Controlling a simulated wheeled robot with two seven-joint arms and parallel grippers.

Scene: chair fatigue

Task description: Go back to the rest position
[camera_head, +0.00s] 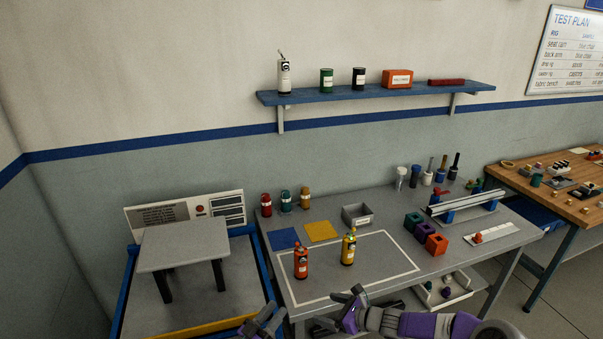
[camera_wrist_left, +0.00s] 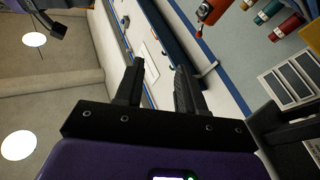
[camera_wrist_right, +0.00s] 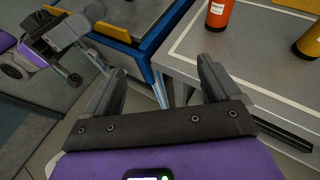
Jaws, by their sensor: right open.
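My left gripper (camera_head: 264,322) is low in the head view, in front of the gap between the blue-edged rig and the grey table. Its two fingers stand apart with nothing between them in the left wrist view (camera_wrist_left: 160,66). My right gripper (camera_head: 349,303) is at the front edge of the grey table, its arm coming in from the right. Its fingers are spread and empty in the right wrist view (camera_wrist_right: 162,68). Both grippers are clear of the orange bottle (camera_head: 301,262) and the yellow bottle (camera_head: 348,248), which stand upright inside the white outline.
The grey table (camera_head: 385,203) also holds blocks, a small grey bin (camera_head: 357,215) and several canisters. A rig with a blue frame (camera_head: 122,287) and a grey seat plate (camera_head: 185,245) stands at left. A wooden bench (camera_head: 560,195) is at right, and a wall shelf (camera_head: 375,92) is above.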

